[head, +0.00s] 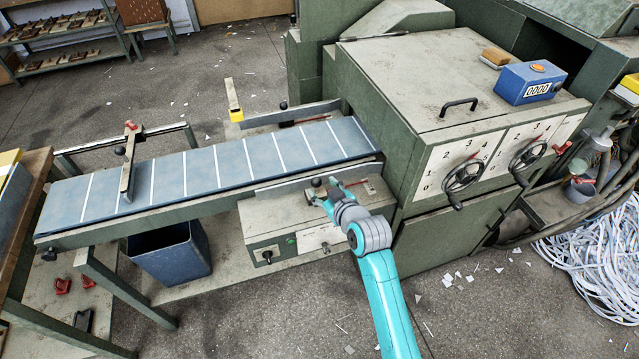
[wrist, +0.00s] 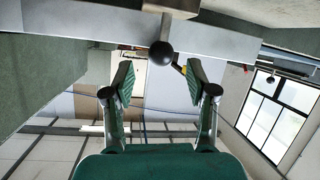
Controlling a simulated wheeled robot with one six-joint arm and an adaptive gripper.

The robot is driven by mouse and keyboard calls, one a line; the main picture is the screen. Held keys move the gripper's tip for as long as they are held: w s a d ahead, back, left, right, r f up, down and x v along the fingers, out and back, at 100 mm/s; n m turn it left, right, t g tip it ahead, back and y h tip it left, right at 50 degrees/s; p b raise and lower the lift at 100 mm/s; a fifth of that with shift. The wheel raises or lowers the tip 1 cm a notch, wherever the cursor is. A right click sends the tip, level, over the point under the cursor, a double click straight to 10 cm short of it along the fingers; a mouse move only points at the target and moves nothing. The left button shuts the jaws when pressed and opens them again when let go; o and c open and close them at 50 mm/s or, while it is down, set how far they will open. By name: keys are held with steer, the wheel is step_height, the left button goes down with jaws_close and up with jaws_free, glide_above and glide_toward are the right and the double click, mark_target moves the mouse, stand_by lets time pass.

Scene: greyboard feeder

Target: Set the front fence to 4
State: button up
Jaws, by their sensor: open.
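The front fence (head: 290,185) is a grey metal bar along the near edge of the blue feed belt. A black ball knob (head: 317,182) stands at it, close to my gripper (head: 331,194). In the wrist view the fence (wrist: 225,38) crosses the top, and the knob (wrist: 161,53) on its short stem appears between and just beyond the fingertips. My gripper (wrist: 160,83) is open and empty, with no visible contact with the knob. A small scale with a red mark (head: 368,187) lies right of my gripper; its figures are too small to read.
The blue belt (head: 200,172) runs left from the green machine (head: 420,90). A rear fence (head: 290,113) lies across the belt, and a stop arm (head: 128,165) stands over its left part.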

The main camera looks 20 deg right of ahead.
mark_target(318, 185)
steer(key=shift+x, duration=2)
steer(key=shift+a, duration=0.1)
jaws_close()
